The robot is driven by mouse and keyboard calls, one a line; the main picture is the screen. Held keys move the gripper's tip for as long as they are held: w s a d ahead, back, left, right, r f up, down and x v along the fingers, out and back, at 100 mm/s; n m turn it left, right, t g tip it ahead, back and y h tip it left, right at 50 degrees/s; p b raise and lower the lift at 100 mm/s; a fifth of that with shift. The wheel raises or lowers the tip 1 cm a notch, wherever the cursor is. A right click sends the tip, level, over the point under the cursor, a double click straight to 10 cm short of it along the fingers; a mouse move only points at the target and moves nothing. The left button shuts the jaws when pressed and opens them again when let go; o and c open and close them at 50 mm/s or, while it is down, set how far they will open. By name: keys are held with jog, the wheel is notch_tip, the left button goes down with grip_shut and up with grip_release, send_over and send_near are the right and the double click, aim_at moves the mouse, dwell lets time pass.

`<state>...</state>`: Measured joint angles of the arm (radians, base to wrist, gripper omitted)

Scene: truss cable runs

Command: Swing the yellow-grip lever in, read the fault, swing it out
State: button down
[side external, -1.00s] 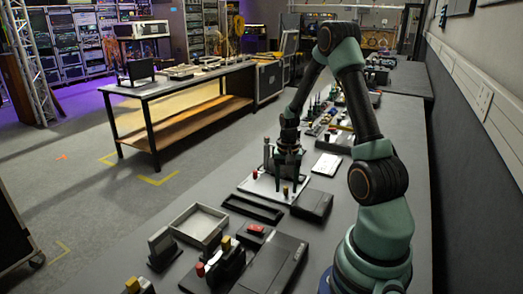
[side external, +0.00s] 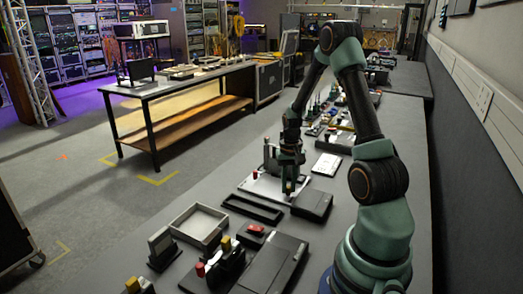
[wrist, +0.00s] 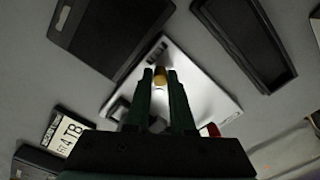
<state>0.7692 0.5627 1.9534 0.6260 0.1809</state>
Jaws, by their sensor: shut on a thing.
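The yellow grip (wrist: 160,77) of the lever shows between the fingertips of my gripper (wrist: 161,80) in the wrist view. The lever stands over a pale, shiny plate (wrist: 208,98). In the side view my gripper (side external: 289,188) is low over the near right part of this plate (side external: 258,187), with its fingers close together on the grip. The fingers hide most of the grip there, and the lever's shaft cannot be made out. No fault reading is legible in either view.
A black open tray (side external: 252,207) and a dark flat box (side external: 312,204) lie close to the plate. A grey tray (side external: 187,226) and a black case (side external: 272,263) are nearer the camera. A labelled drive (wrist: 66,134) and something red (wrist: 212,130) show in the wrist view.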

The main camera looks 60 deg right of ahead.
aim_at(289, 187)
jog(key=c, duration=0.8)
grip_release()
jog(key=shift+o, duration=0.2)
notch_tip(289, 187, up, 12)
jog(key=shift+r, duration=0.1)
jog(key=a+r+n+t, duration=0.2)
jog(key=a+r+n, duration=0.1)
jog(key=a, duration=0.6)
jog(key=a+r+n+t, duration=0.1)
jog(key=a+r+n, duration=0.3)
jog(key=a, duration=0.5)
jog(key=a+r+n+t, duration=0.2)
jog(key=a+r+n, duration=0.1)
jog(key=a, duration=0.6)
jog(key=shift+a+r+n+t, duration=0.15)
jog(key=shift+a+n+t, duration=0.15)
jog(key=shift+n, duration=0.1)
